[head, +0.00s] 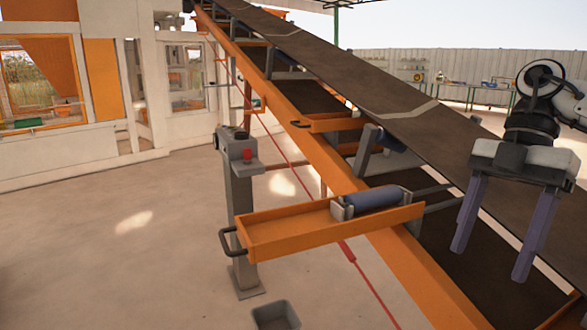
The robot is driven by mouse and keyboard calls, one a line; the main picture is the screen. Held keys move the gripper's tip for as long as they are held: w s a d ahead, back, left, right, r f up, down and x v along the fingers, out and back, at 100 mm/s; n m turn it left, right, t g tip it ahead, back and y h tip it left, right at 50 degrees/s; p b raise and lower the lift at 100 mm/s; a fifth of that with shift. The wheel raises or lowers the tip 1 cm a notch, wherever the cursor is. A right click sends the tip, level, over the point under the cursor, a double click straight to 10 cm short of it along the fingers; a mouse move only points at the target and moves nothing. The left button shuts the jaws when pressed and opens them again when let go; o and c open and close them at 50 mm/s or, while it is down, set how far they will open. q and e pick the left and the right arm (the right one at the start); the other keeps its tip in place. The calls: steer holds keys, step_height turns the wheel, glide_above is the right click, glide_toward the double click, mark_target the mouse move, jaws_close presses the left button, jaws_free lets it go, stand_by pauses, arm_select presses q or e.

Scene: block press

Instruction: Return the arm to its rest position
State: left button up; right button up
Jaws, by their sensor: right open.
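My right gripper (495,229) is at the right side of the head view, over the dark conveyor belt. Its two purple-grey fingers point down and stand apart, with nothing between them. It is to the right of the orange tray and does not touch it. My right arm comes in from the right edge. My left gripper is not in view.
A conveyor with a dark belt (330,80) and orange frame (318,160) runs diagonally. An orange tray (290,231) with a blue roller (374,200) juts out left. A grey post (240,205) carries a red button (247,154). A grey bin (275,316) stands below. Floor at left is clear.

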steer(key=w+a+f+n+y, duration=0.2)
steer(key=w+a+f, duration=0.1)
steer(key=a+f, duration=0.35)
steer(key=s+a+f+m+t+y, duration=0.1)
steer(key=a+f+t+y, duration=0.15)
steer(key=a+y, duration=0.85)
steer(key=s+a+f+m+t+y, duration=0.1)
steer(key=a+f+t+y, duration=0.2)
steer(key=a, duration=1.4)
steer(key=w+d+f+m+t+h, duration=0.1)
steer(key=d+f+m+t+h, duration=0.35)
steer(key=f+m+t, duration=0.3)
steer(key=w+d+f+m+t+h, duration=0.2)
steer(key=d+f+m+t+h, duration=0.3)
steer(key=f+m, duration=0.3)
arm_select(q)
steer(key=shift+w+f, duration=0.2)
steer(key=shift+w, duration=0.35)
arm_select(e)
steer(key=s+d+f+m+g+h, duration=0.2)
steer(key=s+d+f, duration=0.4)
steer(key=s+f, duration=0.4)
steer(key=s+d+f+m+g+h, duration=0.3)
steer(key=s+d+f+h, duration=0.3)
steer(key=s+f, duration=0.4)
step_height(320, 180, down, 2)
steer(key=shift+d+f+g, duration=0.15)
steer(key=shift+g, duration=0.45)
